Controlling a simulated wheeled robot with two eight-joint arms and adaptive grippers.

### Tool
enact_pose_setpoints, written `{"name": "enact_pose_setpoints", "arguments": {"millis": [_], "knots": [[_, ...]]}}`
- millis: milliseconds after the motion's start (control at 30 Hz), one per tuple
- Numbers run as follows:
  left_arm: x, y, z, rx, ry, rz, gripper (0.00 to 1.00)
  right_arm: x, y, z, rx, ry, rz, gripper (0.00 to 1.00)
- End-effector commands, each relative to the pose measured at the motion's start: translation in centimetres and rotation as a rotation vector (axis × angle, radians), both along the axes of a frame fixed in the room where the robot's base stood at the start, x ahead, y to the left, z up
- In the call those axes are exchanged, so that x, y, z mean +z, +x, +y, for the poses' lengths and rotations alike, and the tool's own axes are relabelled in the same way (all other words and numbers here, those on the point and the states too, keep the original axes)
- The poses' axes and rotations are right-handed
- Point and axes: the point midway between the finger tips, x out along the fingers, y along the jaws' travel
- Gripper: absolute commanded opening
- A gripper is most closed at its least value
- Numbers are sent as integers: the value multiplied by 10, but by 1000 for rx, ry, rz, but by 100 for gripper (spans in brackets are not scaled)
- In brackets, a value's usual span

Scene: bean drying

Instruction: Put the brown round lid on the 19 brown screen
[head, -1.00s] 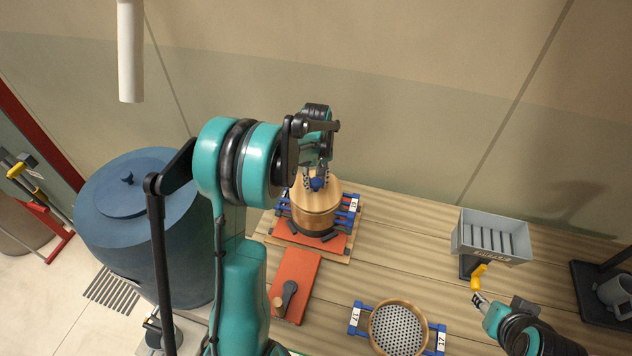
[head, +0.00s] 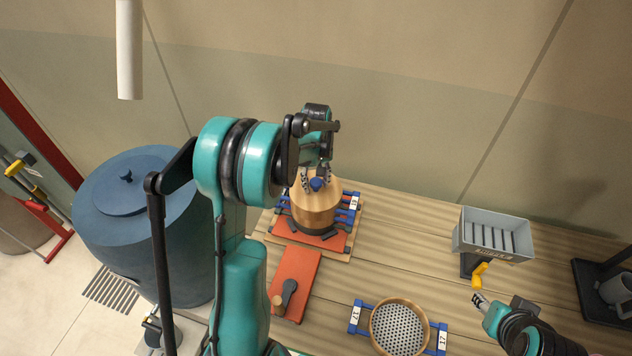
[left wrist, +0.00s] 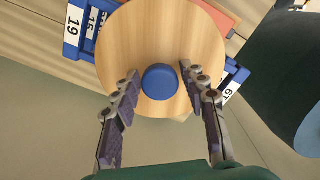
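The brown round lid (head: 303,201) with a blue knob (head: 318,184) lies on top of the stack of brown screens. In the left wrist view the lid (left wrist: 158,42) covers the stack's top, and its knob (left wrist: 160,82) stands between my fingers. Blue handles with a 19 label (left wrist: 73,20) and a 15 label stick out beside it. My left gripper (head: 317,178) is above the lid, its two fingers spread on either side of the knob with gaps. My right gripper (head: 478,299) is at the lower right, away from the stack; its fingers are too small to judge.
A 17 screen (head: 427,340) with a perforated bottom lies at the front of the table. A red board (head: 302,268) with a dark tool is at the left. A grey bin (head: 465,241) stands at the right. A large blue barrel (head: 95,240) is beside the table.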

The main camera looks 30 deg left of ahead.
Motion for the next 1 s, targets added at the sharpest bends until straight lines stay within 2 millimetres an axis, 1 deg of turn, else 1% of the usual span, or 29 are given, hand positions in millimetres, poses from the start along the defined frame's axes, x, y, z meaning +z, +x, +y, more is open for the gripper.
{"name": "enact_pose_setpoints", "arguments": {"millis": [300,367,433,567,800,900,1000], "knots": [[1,0,0,0,0,0,57,0,0,0,0,0,0,40],[3,0,0,0,0,0,57,0,0,0,0,0,0,40],[10,0,0,0,0,0,57,0,0,0,0,0,0,40],[33,0,0,0,0,0,57,0,0,0,0,0,0,40],[86,0,0,0,0,0,57,0,0,0,0,0,0,40],[102,0,0,0,0,0,57,0,0,0,0,0,0,40],[113,0,0,0,0,0,57,0,0,0,0,0,0,40]]}}
